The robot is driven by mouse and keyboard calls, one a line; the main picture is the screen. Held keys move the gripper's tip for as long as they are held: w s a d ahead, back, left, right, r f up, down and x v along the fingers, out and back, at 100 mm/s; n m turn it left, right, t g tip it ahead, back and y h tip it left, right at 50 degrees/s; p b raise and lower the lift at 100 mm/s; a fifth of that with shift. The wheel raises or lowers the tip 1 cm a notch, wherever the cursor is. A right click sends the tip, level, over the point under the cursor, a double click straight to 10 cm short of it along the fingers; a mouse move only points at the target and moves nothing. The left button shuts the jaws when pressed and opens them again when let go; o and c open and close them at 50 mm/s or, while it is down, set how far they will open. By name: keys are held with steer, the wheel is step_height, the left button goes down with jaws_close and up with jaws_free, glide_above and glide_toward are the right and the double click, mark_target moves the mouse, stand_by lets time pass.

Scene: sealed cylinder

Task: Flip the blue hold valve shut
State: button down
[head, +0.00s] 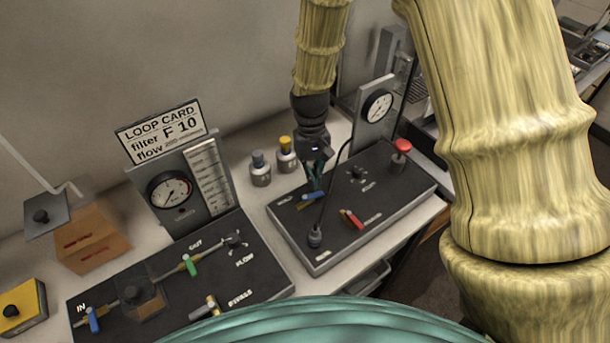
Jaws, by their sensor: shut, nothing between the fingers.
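The blue hold valve (312,195) is a small blue lever on the right black panel (390,207), beside a white label that seems to read HOLD. Its lever lies roughly crosswise, its right end slightly higher. My gripper (314,183) points down over this lever from behind, with dark teal fingers. The fingers are shut and empty, close above or touching the lever; I cannot tell which. They partly hide the valve's base.
The right panel also holds a red-handled valve (351,219), a black plug with a cable (314,236), a red button (401,147) and a gauge (377,107). Two capped bottles (261,168) stand left of my gripper. The left panel (220,276) carries more valves, including another blue lever (93,319).

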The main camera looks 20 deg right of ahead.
mark_target(319, 195)
steer(key=m, duration=0.1)
steer(key=s+m, duration=0.1)
steer(key=d+m+y+p, duration=0.1)
steer(key=m, duration=0.1)
steer(key=shift+s+d+r, duration=0.1)
steer(key=shift+s, duration=0.15)
steer(key=m, duration=0.1)
steer(key=s+m+p, duration=0.1)
steer(key=m, duration=0.1)
steer(key=s+m, duration=0.1)
steer(key=shift+d+t+y, duration=0.3)
steer(key=shift+t+y, duration=0.1)
steer(key=shift+s+m+p, duration=0.35)
steer(key=shift+s+m, duration=0.1)
steer(key=shift+m, duration=0.65)
steer(key=shift+s+a+m+t, duration=0.1)
steer(key=shift+s+m+t, duration=0.2)
steer(key=shift+m, duration=0.4)
steer(key=shift+w+a, duration=0.1)
steer(key=shift+a, duration=0.1)
steer(key=shift+w+a+p, duration=0.15)
steer(key=shift+a+p, duration=0.25)
steer(key=shift+a, duration=0.05)
